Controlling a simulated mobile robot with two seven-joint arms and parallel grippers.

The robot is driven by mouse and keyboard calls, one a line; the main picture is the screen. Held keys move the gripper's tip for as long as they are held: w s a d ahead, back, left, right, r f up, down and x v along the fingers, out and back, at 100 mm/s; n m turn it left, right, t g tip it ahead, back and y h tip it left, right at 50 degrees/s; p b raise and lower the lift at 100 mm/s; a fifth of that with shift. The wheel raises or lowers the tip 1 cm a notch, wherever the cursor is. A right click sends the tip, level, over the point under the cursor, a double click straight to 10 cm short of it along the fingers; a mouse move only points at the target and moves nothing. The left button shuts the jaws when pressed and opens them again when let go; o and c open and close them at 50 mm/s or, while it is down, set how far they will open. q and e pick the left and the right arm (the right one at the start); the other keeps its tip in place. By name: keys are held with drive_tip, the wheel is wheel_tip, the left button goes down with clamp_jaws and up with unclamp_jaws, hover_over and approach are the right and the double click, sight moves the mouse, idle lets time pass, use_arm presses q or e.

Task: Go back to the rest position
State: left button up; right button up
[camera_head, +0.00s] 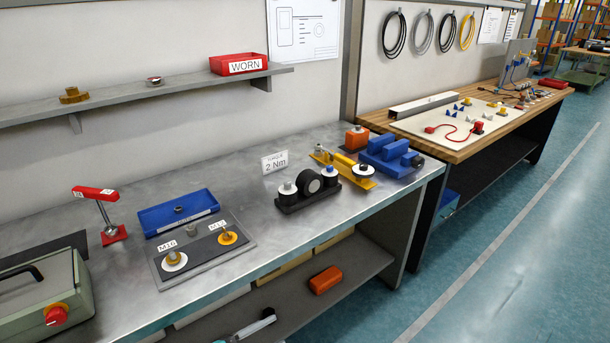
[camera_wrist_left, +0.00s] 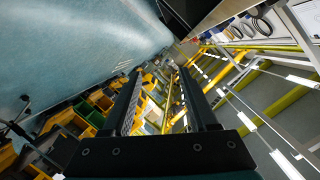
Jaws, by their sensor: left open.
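My left gripper (camera_wrist_left: 160,74) shows in the left wrist view, with its two dark fingers apart and nothing between them. It points into the open hall, away from any bench-top part. My right gripper is in neither view. The steel workbench (camera_head: 330,205) fills the middle of the head view. On it stand a black block with rollers (camera_head: 308,187), a yellow part (camera_head: 343,168), a blue block (camera_head: 390,156) and an orange part (camera_head: 357,138). No gripper is near these parts.
A grey plate (camera_head: 202,270), blue tray (camera_head: 178,213), red-topped stand (camera_head: 95,191) and green-grey case (camera_head: 42,290) occupy the bench's left side. A wall shelf holds a red WORN bin (camera_head: 238,65). A wooden bench (camera_head: 470,145) stands at right, beside clear floor (camera_head: 520,240).

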use_arm(q)
drive_tip(key=s+a+f+n+g+y, duration=0.1)
drive_tip(key=s+a+f+n+y, duration=0.3)
drive_tip(key=f, duration=0.3)
drive_tip(key=s+a+f+n+y+b, duration=0.1)
drive_tip(key=s+a+f+n+y, duration=0.15)
drive_tip(key=s+f, duration=0.35)
drive_tip(key=s+a+f+n+g+y, duration=0.1)
drive_tip(key=s+a+f+n+y, duration=0.2)
drive_tip(key=f, duration=0.5)
drive_tip(key=s+a+f+n+g+y, duration=0.1)
drive_tip(key=s+f+n+g, duration=0.2)
drive_tip(key=s, duration=1)
drive_tip(key=s+f+n+g+b, duration=0.1)
drive_tip(key=s+f+n+g, duration=0.2)
drive_tip(key=s, duration=0.9)
wheel_tip(320, 180, down, 4)
drive_tip(key=shift+s+a+r+g+y, duration=0.25)
drive_tip(key=shift+s+a+g+y, duration=0.1)
drive_tip(key=shift+s+g, duration=0.05)
